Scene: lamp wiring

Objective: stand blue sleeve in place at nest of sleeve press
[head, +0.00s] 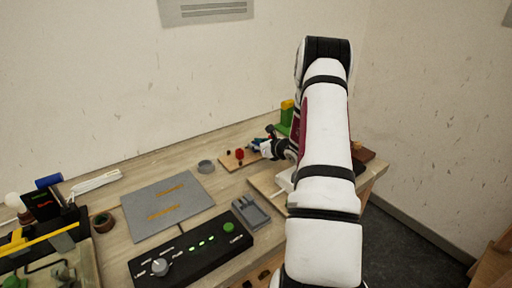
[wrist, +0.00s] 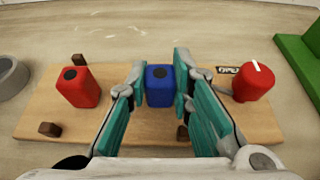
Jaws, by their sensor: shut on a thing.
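The blue sleeve (wrist: 159,86) is a small blue block with a dark round hole in its top. It stands upright between the teal pads of my gripper (wrist: 158,90), which is shut on it, over the middle of a wooden board (wrist: 55,122). I cannot tell whether its foot touches the board. In the head view my gripper (head: 266,146) is at the board (head: 230,162), small and partly hidden by my arm. A green block with a yellow top (head: 287,112) stands behind; I cannot tell if it is the sleeve press.
On the board a red block with a hole (wrist: 78,88) stands left and a red knob (wrist: 253,81) right, close to the fingers. Small brown blocks (wrist: 50,129) lie around. A grey ring (head: 206,166), grey mat (head: 145,222) and black control box (head: 190,256) are left of my arm.

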